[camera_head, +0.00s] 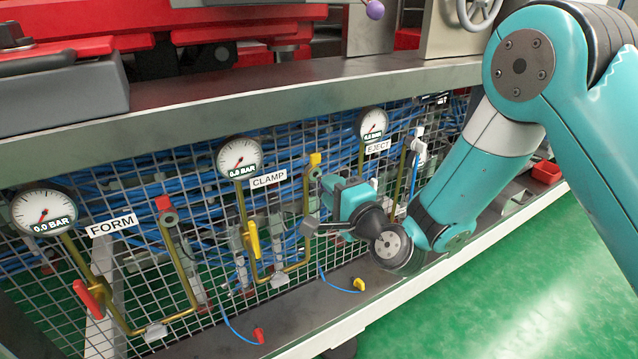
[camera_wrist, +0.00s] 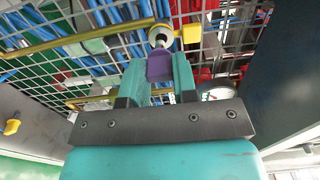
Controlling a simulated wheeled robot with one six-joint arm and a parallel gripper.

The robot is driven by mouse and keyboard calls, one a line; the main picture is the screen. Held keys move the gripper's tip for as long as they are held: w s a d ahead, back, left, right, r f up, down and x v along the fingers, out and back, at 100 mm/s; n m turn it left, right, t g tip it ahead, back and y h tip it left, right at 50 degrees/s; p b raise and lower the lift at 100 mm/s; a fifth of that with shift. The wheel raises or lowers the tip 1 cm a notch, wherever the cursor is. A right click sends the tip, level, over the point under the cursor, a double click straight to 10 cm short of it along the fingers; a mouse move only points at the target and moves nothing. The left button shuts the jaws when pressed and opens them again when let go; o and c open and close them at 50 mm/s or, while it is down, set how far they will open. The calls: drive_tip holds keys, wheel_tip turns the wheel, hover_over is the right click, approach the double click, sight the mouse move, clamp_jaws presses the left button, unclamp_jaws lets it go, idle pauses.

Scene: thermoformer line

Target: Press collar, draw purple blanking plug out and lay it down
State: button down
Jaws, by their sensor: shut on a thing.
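A purple blanking plug (camera_wrist: 160,66) sits between the two teal fingers of my gripper (camera_wrist: 158,77) in the wrist view. My gripper is shut on it. Just beyond the plug is a round pale metal fitting with a collar (camera_wrist: 161,36). The plug lines up with this fitting; I cannot tell how deep it is seated or whether the collar is pressed. In the head view my gripper (camera_head: 321,187) is at the mesh panel, right of the CLAMP label (camera_head: 268,179) and by a yellow tag (camera_head: 315,159). The plug is hidden there.
Three gauges, FORM (camera_head: 43,209), CLAMP (camera_head: 239,157) and EJECT (camera_head: 371,124), hang on the wire mesh with brass pipes. A red-ended hose (camera_head: 258,335) and a yellow-ended hose (camera_head: 359,284) lie on the ledge below. A red bin (camera_head: 546,172) stands right.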

drive_tip(key=shift+s+d+b, duration=0.15)
drive_tip(key=shift+s+b, duration=0.05)
drive_tip(key=shift+b, duration=0.1)
drive_tip(key=shift+s+d+f+b, duration=0.1)
drive_tip(key=shift+s+d+b, duration=0.4)
drive_tip(key=shift+b, duration=0.5)
drive_tip(key=shift+s, duration=0.2)
